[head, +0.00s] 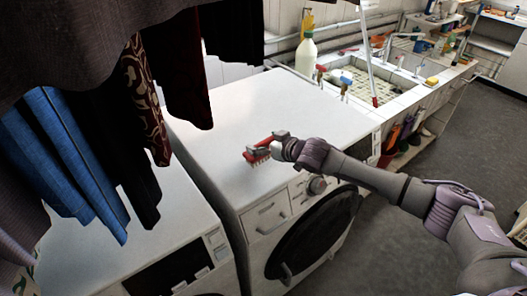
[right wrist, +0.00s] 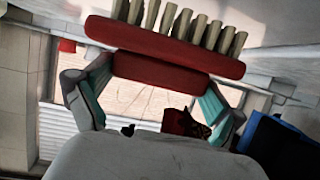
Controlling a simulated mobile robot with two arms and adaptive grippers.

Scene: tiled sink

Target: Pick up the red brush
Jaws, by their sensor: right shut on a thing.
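The red brush (head: 256,155) is at my right gripper, above or at the white top of the washing machine (head: 250,115); I cannot tell whether it touches the top. Its bristles point down in the head view. My right gripper (head: 264,149) is shut on the brush. In the right wrist view, the red brush (right wrist: 165,48) lies across the fingertips of my right gripper (right wrist: 155,85), with pale bristles along its upper side. My left gripper is not in view.
Dark and blue clothes (head: 75,130) hang at the left, partly over a second white machine (head: 140,235). A white bottle (head: 306,55) stands behind the washing machine. A tiled sink (head: 365,85) lies at the back right. The grey floor (head: 460,125) at right is open.

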